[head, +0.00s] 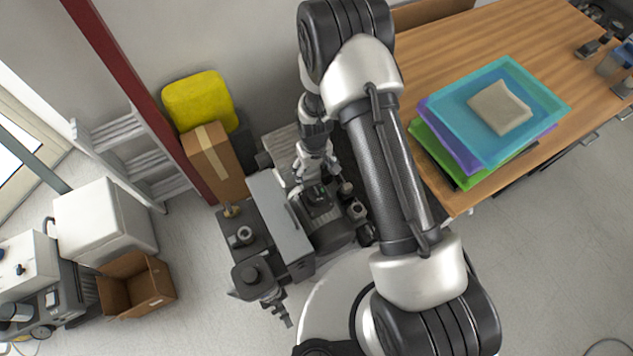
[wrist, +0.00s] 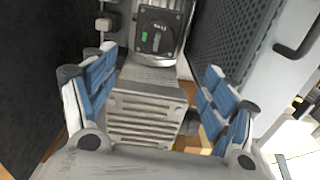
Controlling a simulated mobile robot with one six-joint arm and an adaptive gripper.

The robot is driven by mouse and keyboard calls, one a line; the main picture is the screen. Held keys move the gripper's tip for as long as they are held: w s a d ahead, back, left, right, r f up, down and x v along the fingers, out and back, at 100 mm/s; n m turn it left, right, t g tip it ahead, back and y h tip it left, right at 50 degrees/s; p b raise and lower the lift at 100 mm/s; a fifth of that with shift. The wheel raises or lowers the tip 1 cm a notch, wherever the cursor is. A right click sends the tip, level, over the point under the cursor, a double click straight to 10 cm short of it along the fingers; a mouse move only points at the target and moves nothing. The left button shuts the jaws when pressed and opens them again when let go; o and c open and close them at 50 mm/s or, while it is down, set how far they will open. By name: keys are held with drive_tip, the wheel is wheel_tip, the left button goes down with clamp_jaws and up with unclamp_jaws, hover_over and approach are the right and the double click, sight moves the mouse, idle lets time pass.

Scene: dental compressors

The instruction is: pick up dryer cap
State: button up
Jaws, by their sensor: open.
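My gripper (wrist: 158,115) is open in the wrist view, its blue-padded fingers spread to either side and nothing held between them. Below and between the fingers is a grey ribbed block (wrist: 145,100). Beyond it is a grey unit with a dark round face and a small green mark (wrist: 158,36). I cannot tell for certain which part is the dryer cap. In the head view my gripper (head: 318,172) is small and points down over the compressor (head: 325,232), close to its dark top part with a green mark (head: 317,197). Contact cannot be made out.
A grey panelled cabinet (head: 279,225) stands left of the compressor; a perforated panel (wrist: 236,40) rises close at right in the wrist view. The wooden table (head: 440,55) with stacked trays (head: 550,98) is at right. A cardboard box (head: 211,165) and ladder (head: 140,160) are at left.

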sight(317, 191)
drive_tip(key=f+b, duration=0.2)
drive_tip(key=f, duration=0.9)
drive_tip(key=shift+s+f+b, duration=0.15)
drive_tip(key=shift+s+b, duration=0.05)
drive_tip(key=shift+b, duration=0.1)
drive_tip(key=shift+w+d+f+b, duration=0.15)
drive_tip(key=shift+f+b, duration=0.3)
drive_tip(key=shift+f, duration=1)
drive_tip(key=shift+d+f+b, duration=0.15)
drive_tip(key=shift+f+b, duration=0.3)
drive_tip(key=shift+f, duration=0.95)
drive_tip(key=shift+c, duration=0.2)
drive_tip(key=c, duration=1.2)
drive_tip(key=shift+o, duration=0.2)
drive_tip(key=shift+r, duration=0.1)
